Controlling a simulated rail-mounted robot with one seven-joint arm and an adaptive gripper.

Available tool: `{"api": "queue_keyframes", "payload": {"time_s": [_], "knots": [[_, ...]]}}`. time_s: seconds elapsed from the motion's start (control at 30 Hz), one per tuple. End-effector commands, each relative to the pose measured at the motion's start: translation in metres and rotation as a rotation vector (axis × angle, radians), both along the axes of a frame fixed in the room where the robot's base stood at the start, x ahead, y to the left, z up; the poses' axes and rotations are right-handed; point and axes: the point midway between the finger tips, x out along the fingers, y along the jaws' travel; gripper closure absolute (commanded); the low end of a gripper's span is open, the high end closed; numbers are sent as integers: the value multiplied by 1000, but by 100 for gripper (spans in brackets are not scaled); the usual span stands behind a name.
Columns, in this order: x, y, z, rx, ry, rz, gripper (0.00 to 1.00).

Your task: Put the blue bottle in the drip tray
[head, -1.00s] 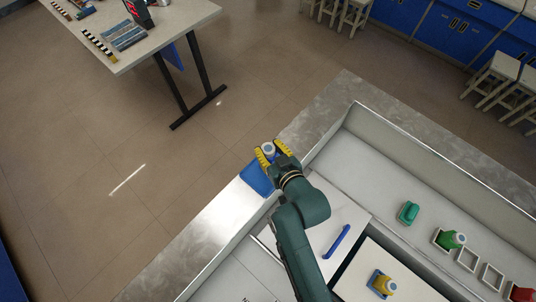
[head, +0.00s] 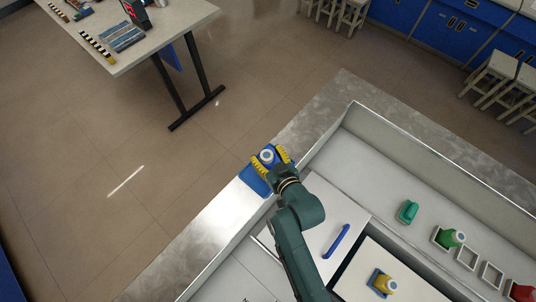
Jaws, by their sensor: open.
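The blue bottle (head: 267,157) has a white ring-shaped top and stands at the blue drip tray (head: 251,181) on the metal ledge, at the tray's far right part. My gripper (head: 269,158) is open, with one yellow finger on each side of the bottle. The gripper hides part of the tray and the lower bottle. I cannot tell whether the fingers touch the bottle.
A blue handle (head: 336,241) lies on a white panel beside my arm. A yellow bottle (head: 384,284), a green bottle (head: 451,238), a red bottle (head: 522,293) and a green object (head: 408,212) stand to the right. A raised wall (head: 430,160) borders the ledge.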

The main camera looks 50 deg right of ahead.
Motion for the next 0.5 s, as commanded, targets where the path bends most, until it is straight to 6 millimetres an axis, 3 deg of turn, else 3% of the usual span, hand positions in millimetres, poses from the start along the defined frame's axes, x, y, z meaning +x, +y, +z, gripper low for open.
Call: {"api": "queue_keyframes", "payload": {"time_s": [0.17, 0.5], "knots": [[-11, 4, 7, 0, 0, 0, 36], [-80, 33, 37, 1, 2, -1, 36]]}}
